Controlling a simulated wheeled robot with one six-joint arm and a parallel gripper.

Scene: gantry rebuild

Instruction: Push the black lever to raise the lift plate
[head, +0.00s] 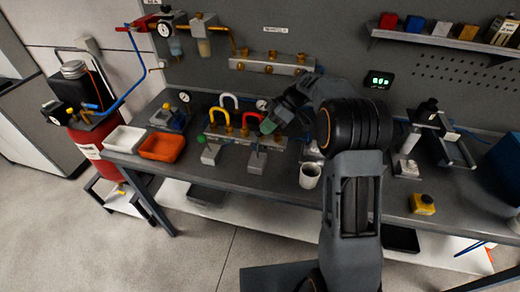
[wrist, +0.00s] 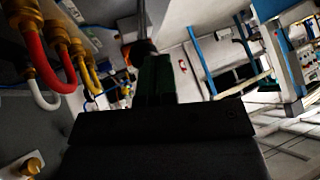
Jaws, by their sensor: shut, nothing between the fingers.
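My gripper (head: 267,126) is over the bench in the head view, in front of the brass-fitted manifold. Its green-tipped fingers (wrist: 155,78) are shut and empty in the wrist view. A thin dark upright lever (head: 257,146) stands on a small grey block (head: 257,162) just below and left of the fingertips. A similar rod (wrist: 142,22) shows beyond the fingers in the wrist view; I cannot tell whether they touch. A second grey block (head: 210,154) with a dark stem stands to the left. I cannot make out which part is the lift plate.
The manifold carries yellow (head: 219,114), white and red (head: 252,118) curved hoses close to my gripper. A white cup (head: 310,175) stands to the right. White and orange (head: 162,147) trays lie at left. The bench front (head: 240,184) is mostly clear.

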